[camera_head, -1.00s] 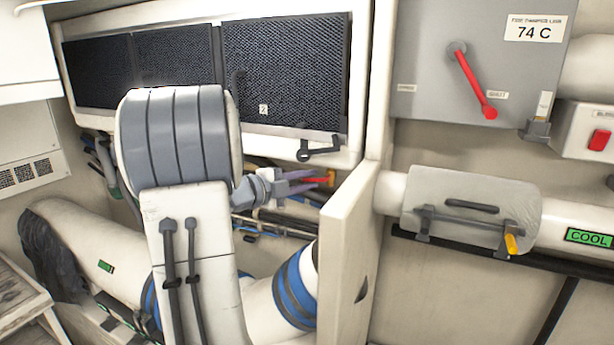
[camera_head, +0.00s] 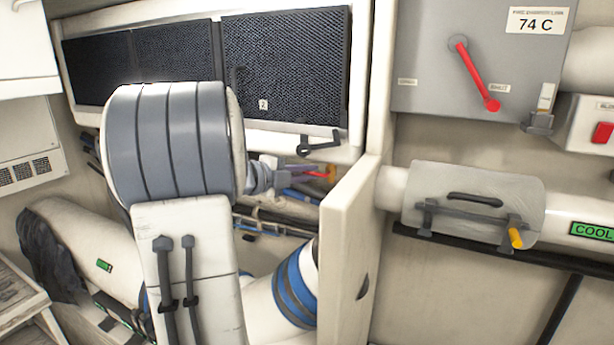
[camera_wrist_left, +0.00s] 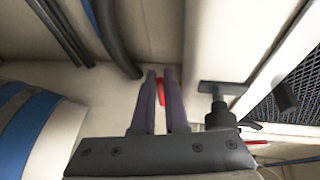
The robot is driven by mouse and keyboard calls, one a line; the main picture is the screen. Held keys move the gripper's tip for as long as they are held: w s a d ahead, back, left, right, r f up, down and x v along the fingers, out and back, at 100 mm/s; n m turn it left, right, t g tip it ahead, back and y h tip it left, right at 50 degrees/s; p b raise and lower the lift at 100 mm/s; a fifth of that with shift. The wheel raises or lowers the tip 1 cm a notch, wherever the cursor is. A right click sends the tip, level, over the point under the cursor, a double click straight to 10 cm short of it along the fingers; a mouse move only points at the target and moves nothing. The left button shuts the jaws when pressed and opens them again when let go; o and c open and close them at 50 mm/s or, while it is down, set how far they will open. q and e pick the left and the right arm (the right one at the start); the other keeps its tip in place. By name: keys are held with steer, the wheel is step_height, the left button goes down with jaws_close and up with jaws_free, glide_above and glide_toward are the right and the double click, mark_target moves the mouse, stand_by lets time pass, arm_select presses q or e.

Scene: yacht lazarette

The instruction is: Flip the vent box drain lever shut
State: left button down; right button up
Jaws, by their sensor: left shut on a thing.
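A small red lever (camera_head: 318,174) with a yellow end sits below the vent box (camera_head: 290,75), in the gap left of the pale partition. My left gripper (camera_head: 308,179) reaches it from the left, partly hidden behind my own arm. In the left wrist view, the purple fingers of my left gripper (camera_wrist_left: 160,82) are shut on the red lever (camera_wrist_left: 161,92), and only a little red shows between them. The lever's pivot is hidden, and I cannot tell its exact angle. My right gripper is out of view.
A black latch handle (camera_head: 318,145) hangs under the vent box, close to my left gripper; a black T-shaped fitting (camera_wrist_left: 222,100) stands right of the fingers. The pale partition (camera_head: 348,250) is close on the right. A longer red lever (camera_head: 474,75) is on the grey box.

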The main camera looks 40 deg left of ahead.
arm_select(q)
steer(key=c, duration=1.2)
jaws_free()
steer(key=shift+c, duration=0.2)
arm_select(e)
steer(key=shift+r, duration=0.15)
